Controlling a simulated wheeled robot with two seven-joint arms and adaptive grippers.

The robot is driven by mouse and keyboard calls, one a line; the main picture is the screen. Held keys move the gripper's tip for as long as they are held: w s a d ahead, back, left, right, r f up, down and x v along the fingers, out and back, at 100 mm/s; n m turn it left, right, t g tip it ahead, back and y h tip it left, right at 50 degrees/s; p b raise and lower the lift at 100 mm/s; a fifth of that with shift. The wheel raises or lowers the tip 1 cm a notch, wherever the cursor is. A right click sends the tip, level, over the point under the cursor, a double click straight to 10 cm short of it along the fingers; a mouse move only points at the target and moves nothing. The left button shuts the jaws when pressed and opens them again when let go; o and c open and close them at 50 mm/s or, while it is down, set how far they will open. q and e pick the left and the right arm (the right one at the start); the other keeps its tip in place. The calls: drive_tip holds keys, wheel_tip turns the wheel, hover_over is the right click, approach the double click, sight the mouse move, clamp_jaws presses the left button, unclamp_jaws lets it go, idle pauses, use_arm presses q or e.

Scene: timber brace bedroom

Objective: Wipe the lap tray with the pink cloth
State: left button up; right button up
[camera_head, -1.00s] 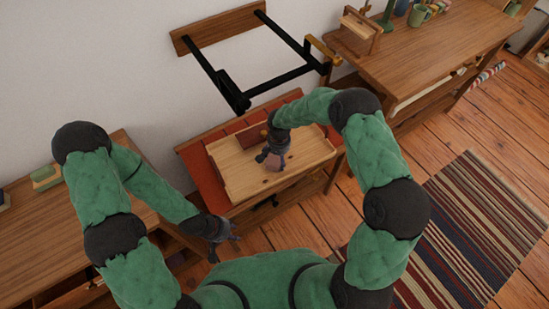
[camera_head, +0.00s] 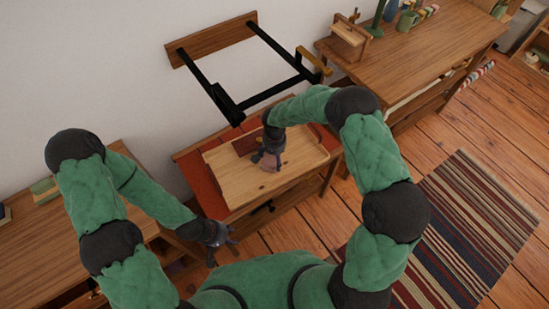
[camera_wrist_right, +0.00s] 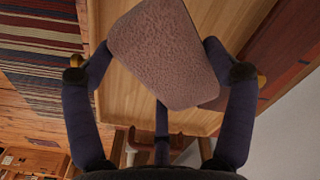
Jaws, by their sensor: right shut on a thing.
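The lap tray (camera_head: 235,178) is a pale wooden board with a low rim, lying on a red-topped stand in the middle of the head view. A dark reddish-brown patch (camera_head: 245,146) shows at its far side; I cannot tell what it is. My right gripper (camera_head: 266,162) is over the tray, pointing down, shut on the pink cloth (camera_wrist_right: 165,55). In the right wrist view the cloth is a flat, rounded pad between the fingers, hiding part of the tray. Whether it touches the tray is unclear. My left gripper (camera_head: 223,250) is open and empty, left and nearer than the tray.
A black-armed wooden wall frame (camera_head: 212,40) juts out behind the tray. A wooden desk (camera_head: 415,55) with a small rack and green cup stands right, another wooden surface (camera_head: 40,235) left. A striped rug (camera_head: 460,230) lies on the floor at right.

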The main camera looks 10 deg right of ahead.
drive_tip(key=shift+r, duration=0.3)
drive_tip(key=shift+r+p, duration=0.8)
drive_tip(key=shift+r, duration=0.75)
